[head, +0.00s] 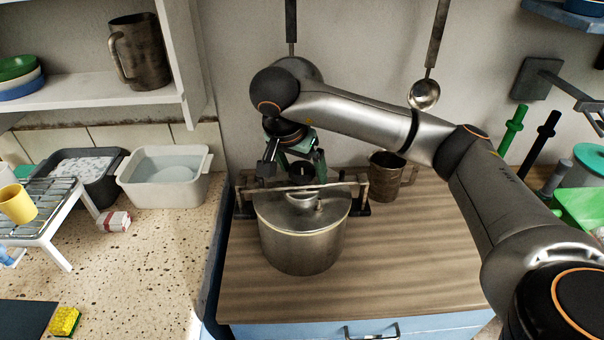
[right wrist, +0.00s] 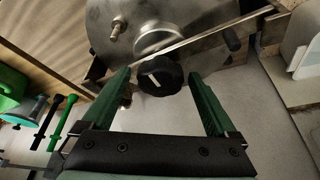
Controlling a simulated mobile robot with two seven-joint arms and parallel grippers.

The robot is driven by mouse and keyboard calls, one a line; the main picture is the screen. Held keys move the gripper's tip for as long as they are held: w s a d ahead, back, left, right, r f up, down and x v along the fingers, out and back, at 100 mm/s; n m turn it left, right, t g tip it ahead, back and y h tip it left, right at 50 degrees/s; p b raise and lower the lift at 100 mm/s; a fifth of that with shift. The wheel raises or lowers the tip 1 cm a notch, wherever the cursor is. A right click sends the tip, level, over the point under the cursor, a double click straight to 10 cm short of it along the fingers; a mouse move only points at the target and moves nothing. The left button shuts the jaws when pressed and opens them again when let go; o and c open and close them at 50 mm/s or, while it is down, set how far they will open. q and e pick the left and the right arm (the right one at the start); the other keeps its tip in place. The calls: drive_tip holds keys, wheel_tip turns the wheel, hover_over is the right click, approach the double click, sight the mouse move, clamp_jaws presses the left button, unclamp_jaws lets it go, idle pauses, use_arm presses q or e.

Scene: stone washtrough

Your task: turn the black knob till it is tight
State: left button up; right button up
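In the right wrist view the round black knob (right wrist: 160,76) carries a pale line mark. My right gripper (head: 294,166) reaches down from above, behind the pot. Its green fingers (right wrist: 159,80) are open, one on each side of the knob. Gaps show between both fingers and the knob in the right wrist view. My left gripper is not in view.
A metal mug (head: 391,178) stands close on the right of the pot. A ladle (head: 424,92) hangs on the wall behind my right arm. White and dark tubs (head: 165,190) stand on the stone counter at left. The worktop's front is clear.

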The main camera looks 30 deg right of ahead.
drive_tip(key=shift+o, duration=0.3)
drive_tip(key=shift+d+f+n+t+b, duration=0.15)
drive_tip(key=shift+n+t+b, duration=0.25)
drive_tip(key=shift+n, duration=0.6)
drive_tip(key=n+y+b, duration=0.1)
drive_tip(key=n, duration=0.1)
drive_tip(key=n+t+y, duration=0.1)
drive_tip(key=n, duration=0.2)
drive_tip(key=shift+b, duration=0.35)
drive_tip(key=n+y, duration=0.1)
drive_tip(key=n, duration=0.4)
drive_tip(key=shift+t+y+b, duration=0.3)
drive_tip(key=shift+y+b, duration=0.1)
drive_tip(key=n+y, duration=0.1)
drive_tip(key=n, duration=0.3)
drive_tip(key=shift+y, duration=0.3)
